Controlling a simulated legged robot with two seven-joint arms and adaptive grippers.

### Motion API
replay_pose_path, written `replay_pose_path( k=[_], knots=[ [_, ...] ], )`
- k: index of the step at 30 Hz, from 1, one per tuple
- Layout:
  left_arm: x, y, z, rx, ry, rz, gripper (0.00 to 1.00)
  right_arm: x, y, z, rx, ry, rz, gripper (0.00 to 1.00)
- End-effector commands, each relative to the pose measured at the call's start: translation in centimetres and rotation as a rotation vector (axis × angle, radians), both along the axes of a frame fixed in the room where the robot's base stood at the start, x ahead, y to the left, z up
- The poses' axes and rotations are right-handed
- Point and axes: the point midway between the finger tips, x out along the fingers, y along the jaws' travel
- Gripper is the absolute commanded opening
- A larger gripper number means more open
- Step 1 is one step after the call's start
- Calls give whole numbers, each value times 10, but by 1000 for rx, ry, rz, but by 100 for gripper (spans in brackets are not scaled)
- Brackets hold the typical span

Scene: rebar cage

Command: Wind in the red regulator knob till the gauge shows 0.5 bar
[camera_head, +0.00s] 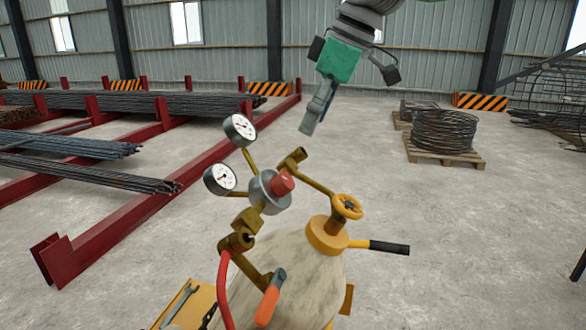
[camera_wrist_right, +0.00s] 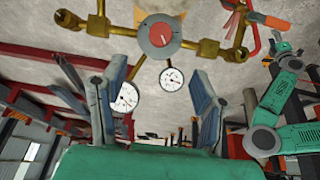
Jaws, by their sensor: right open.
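The red regulator knob (camera_head: 282,184) sits on the front of a round grey regulator body (camera_head: 262,192) with brass fittings. Two white dial gauges, an upper one (camera_head: 240,128) and a lower one (camera_head: 221,178), stand to its left; their needles are too small to read. My right gripper (camera_head: 312,122) is open and empty, above and apart from the knob. In the right wrist view the knob (camera_wrist_right: 161,35) shows beyond its spread blue-grey fingers (camera_wrist_right: 157,68). A green arm (camera_wrist_right: 285,100), seemingly my left, shows at the right there; its jaws are unclear.
The regulator stands above a pale cylinder (camera_head: 290,270) with a yellow handwheel (camera_head: 346,206) and a black handle (camera_head: 388,247). A red hose (camera_head: 224,290) and an orange-handled lever (camera_head: 268,303) are below.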

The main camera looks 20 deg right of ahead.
Motion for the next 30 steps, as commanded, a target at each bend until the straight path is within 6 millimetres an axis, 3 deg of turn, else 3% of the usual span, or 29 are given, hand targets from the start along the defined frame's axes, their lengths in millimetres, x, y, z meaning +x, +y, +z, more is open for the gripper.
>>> replay_pose_path(
  k=[5, 18, 24, 30],
  knots=[
    [0, 0, 5, 0, -1, 0, 36, 5, 7, -19, -1, 3, 3, 55],
    [0, 0, 16, 0, -1, 0, 36, 27, 33, -101, -1, 2, 3, 55],
    [0, 0, 19, 0, -1, 0, 36, 32, 39, -120, -1, 0, 2, 55],
    [0, 0, 19, 0, -1, 0, 36, 33, 40, -124, -2, -2, 2, 55]
  ],
)
